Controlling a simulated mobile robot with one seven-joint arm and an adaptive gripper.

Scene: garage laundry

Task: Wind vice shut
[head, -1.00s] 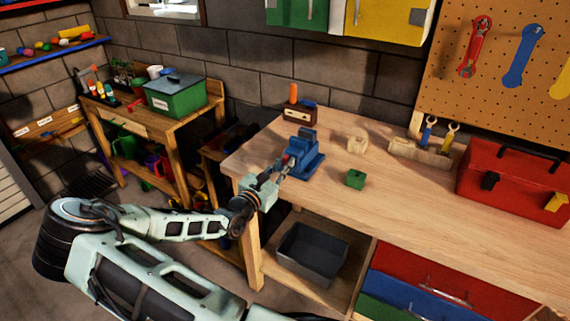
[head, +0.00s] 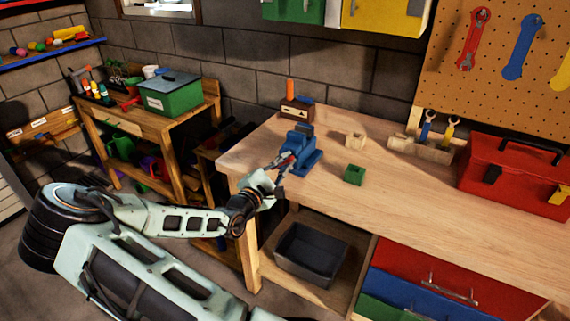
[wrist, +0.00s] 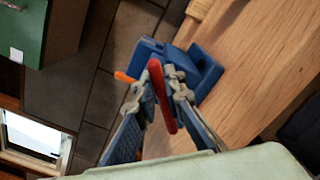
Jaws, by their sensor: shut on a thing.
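The blue vice (head: 305,160) stands at the near left edge of the wooden workbench. It also shows in the wrist view (wrist: 207,72), beyond my fingers. Its red handle (wrist: 161,95) runs between my two fingers in the wrist view. My gripper (head: 282,166) is at the front of the vice, shut on this handle; the fingertips (wrist: 165,90) also show in the wrist view. My fingers hide part of the vice's front, and I cannot tell how wide its jaws stand.
A green block (head: 354,175) and a pale wooden block (head: 356,136) lie right of the vice. A small wooden box with an orange-handled tool (head: 297,108) stands behind it. A red toolbox (head: 515,178) is at the right. A grey bin (head: 310,253) sits below the bench.

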